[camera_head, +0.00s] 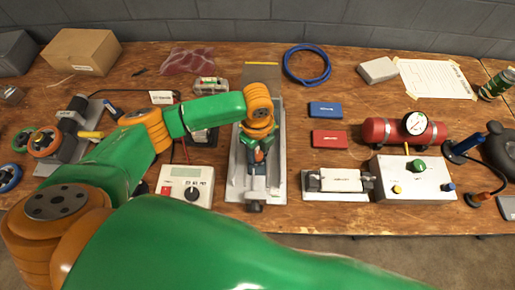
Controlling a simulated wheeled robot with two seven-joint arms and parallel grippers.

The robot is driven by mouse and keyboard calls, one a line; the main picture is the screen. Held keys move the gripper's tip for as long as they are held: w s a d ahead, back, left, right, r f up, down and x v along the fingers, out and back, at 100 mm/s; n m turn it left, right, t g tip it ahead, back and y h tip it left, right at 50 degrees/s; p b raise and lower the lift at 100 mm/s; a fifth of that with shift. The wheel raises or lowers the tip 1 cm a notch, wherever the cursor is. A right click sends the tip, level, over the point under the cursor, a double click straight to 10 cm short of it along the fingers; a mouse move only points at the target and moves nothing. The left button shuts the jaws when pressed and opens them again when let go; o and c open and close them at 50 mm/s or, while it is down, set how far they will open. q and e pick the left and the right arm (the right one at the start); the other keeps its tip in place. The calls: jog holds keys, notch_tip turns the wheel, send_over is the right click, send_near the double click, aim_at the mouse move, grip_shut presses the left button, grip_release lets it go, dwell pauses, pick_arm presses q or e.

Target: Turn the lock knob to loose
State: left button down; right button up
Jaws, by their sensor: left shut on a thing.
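My left arm comes in from the left and bends down over the long grey metal tray (238,182) in the middle of the bench. My left gripper (257,180) points down inside that tray and is shut on a small part there, which looks like the lock knob. The fingers and wrist hide most of that part, so its angle cannot be read. My right gripper is not in view.
A white meter box (187,183) stands close to the tray's left. Blue (325,109) and red (329,138) boxes lie to the right. Farther right are a metal clamp block (335,180), a control box (412,182) and a red tank (385,131). A blue cable coil (306,64) lies behind.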

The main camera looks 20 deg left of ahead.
aim_at(257, 154)
pick_arm(q)
jog(key=n+p, duration=0.4)
jog(key=p, duration=0.1)
jog(key=shift+r+n, duration=0.3)
jog(key=shift+n, duration=0.1)
jog(key=n+p, duration=0.2)
jog(key=shift+n, duration=0.4)
jog(key=n+p, duration=0.3)
jog(key=n, duration=0.1)
jog(key=shift+f, duration=0.1)
jog(key=n+p, duration=0.2)
jog(key=n, duration=0.3)
jog(key=shift+f+n, duration=0.15)
jog(key=shift+n, duration=0.15)
jog(key=shift+c, duration=2.2)
grip_release()
jog(key=shift+p, duration=0.3)
notch_tip(257, 154, up, 7)
jog(key=shift+r+p, duration=0.1)
jog(key=shift+p, duration=0.45)
